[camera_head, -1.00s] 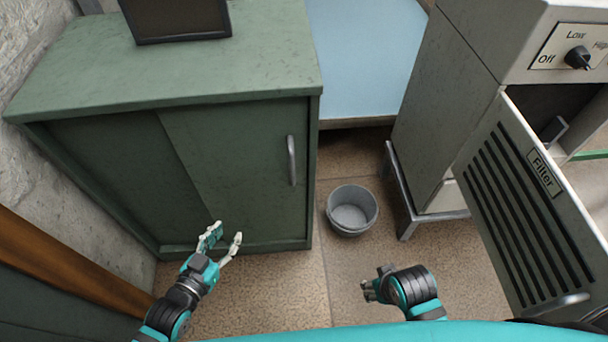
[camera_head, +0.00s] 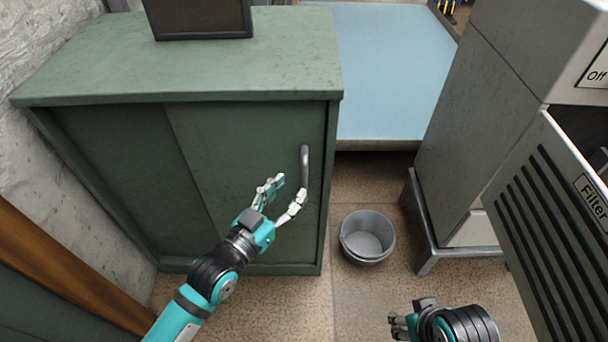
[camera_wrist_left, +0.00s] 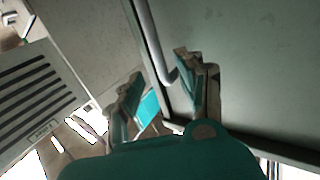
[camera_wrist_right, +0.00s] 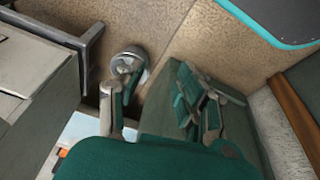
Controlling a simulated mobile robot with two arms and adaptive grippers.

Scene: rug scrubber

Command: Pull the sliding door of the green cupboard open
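The green cupboard (camera_head: 200,75) stands at the left in the head view. Its right sliding panel (camera_head: 225,135) covers the right half of the front, with no gap showing at the right frame. A grey vertical bar handle (camera_head: 305,165) sits near that panel's right edge and also shows in the left wrist view (camera_wrist_left: 148,35). My left gripper (camera_head: 289,189) is open and empty, its fingers close to the handle's lower part, just left of and below it. Contact cannot be told. My right gripper (camera_head: 396,324) is open and empty, low over the floor, away from the cupboard.
A grey bucket (camera_head: 367,236) stands on the floor right of the cupboard. A grey machine (camera_head: 480,110) with an open slatted filter door (camera_head: 545,235) is at the right. A dark framed object (camera_head: 200,18) stands on the cupboard top. Floor before the cupboard is clear.

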